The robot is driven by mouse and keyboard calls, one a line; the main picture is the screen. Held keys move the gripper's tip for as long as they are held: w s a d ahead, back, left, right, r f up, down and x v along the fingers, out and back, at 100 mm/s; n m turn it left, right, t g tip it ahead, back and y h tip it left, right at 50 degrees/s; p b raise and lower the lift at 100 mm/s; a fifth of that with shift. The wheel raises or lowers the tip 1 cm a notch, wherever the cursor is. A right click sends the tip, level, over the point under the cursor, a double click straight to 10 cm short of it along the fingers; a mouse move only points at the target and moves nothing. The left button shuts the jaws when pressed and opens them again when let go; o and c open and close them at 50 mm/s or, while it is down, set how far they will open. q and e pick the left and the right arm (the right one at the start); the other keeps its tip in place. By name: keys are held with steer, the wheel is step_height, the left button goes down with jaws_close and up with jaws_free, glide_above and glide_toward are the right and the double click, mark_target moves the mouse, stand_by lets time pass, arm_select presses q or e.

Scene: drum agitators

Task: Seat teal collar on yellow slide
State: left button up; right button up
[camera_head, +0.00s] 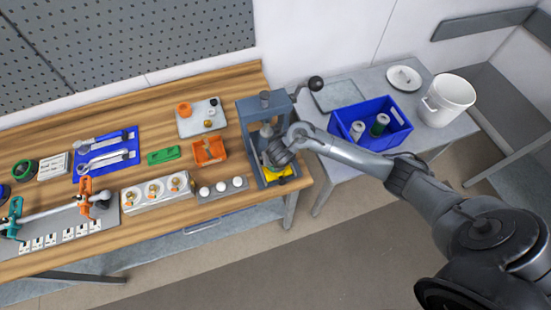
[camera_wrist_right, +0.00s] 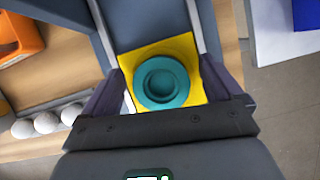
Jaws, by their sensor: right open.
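The teal collar (camera_wrist_right: 162,83) is a round ring with a recessed middle. In the right wrist view it lies on the yellow slide (camera_wrist_right: 184,48), within the square plate's outline. Whether it is fully seated cannot be told. My right gripper (camera_wrist_right: 168,82) is open, with one finger on each side of the collar; contact is not clear. In the head view my right gripper (camera_head: 276,163) is at the grey-blue press frame (camera_head: 249,125), above the yellow slide (camera_head: 283,176), and hides the collar. My left gripper is not in view.
The press stands at the bench's right end. Left of it are an orange holder (camera_head: 209,151) and a strip with white balls (camera_head: 222,189). A blue crate (camera_head: 370,128) and a white bucket (camera_head: 447,99) stand on the grey side table (camera_head: 330,172).

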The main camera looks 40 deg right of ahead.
steer(key=shift+s+a+r+p, duration=0.15)
steer(key=shift+r+p, duration=0.25)
steer(key=shift+r, duration=0.2)
steer(key=p+v, duration=0.5)
steer(key=v, duration=0.4)
steer(key=shift+r+p, duration=0.25)
steer(key=shift+p, duration=0.1)
steer(key=shift+s+f, duration=0.1)
steer(key=shift+s, duration=0.1)
